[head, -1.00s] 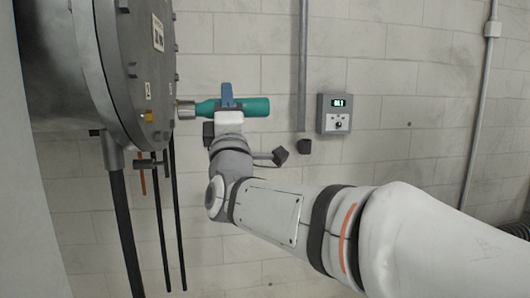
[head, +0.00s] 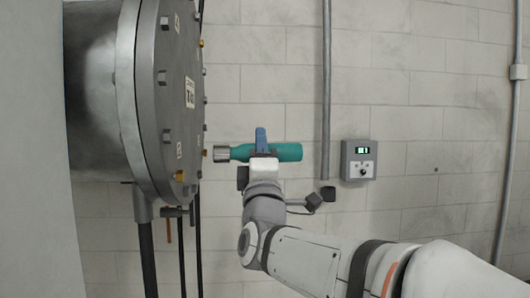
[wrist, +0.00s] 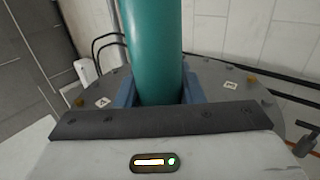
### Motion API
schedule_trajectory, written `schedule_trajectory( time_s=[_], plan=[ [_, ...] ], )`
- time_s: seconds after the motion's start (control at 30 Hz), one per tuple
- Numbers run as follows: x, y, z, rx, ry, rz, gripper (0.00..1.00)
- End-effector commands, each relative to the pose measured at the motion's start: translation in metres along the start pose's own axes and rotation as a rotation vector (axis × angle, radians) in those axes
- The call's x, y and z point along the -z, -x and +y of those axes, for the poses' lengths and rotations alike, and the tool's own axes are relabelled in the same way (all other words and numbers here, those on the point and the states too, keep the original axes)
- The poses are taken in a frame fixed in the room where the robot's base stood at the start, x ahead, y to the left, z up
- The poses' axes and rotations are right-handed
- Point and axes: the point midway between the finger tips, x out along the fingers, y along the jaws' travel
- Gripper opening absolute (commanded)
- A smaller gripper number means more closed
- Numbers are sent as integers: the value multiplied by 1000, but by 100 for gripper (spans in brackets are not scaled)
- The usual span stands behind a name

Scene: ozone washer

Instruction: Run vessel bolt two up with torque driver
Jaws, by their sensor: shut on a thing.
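The torque driver (head: 285,152) is a teal cylinder with a grey socket (head: 221,154) at its left end. My gripper (head: 261,141) is shut on its body with blue fingers and holds it level. The socket points at the round grey vessel lid (head: 158,130); a narrow gap shows between its tip and a small brass bolt end (head: 205,152) at the lid's edge. Another brass bolt (head: 180,176) sits lower on the lid. Which is bolt two I cannot tell. In the wrist view the driver (wrist: 152,45) stands between my gripper's fingers (wrist: 160,92) and hides its socket end.
A grey control box (head: 359,160) with a lit display hangs on the block wall. A vertical conduit (head: 326,90) runs down left of it. Dark pipes (head: 147,255) stand below the vessel.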

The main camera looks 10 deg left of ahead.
Motion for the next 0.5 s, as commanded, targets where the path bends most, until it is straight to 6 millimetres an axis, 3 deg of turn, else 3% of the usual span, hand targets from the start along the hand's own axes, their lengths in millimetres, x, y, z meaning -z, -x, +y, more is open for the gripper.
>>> schedule_trajectory(
  time_s=[0.03, 0.17, 0.5],
  plan=[
    [-4, 14, -16, -2, 1, -4, 0],
    [-9, 26, -31, -3, 1, -9, 0],
    [-11, 28, -33, -3, 0, -11, 0]
  ],
)
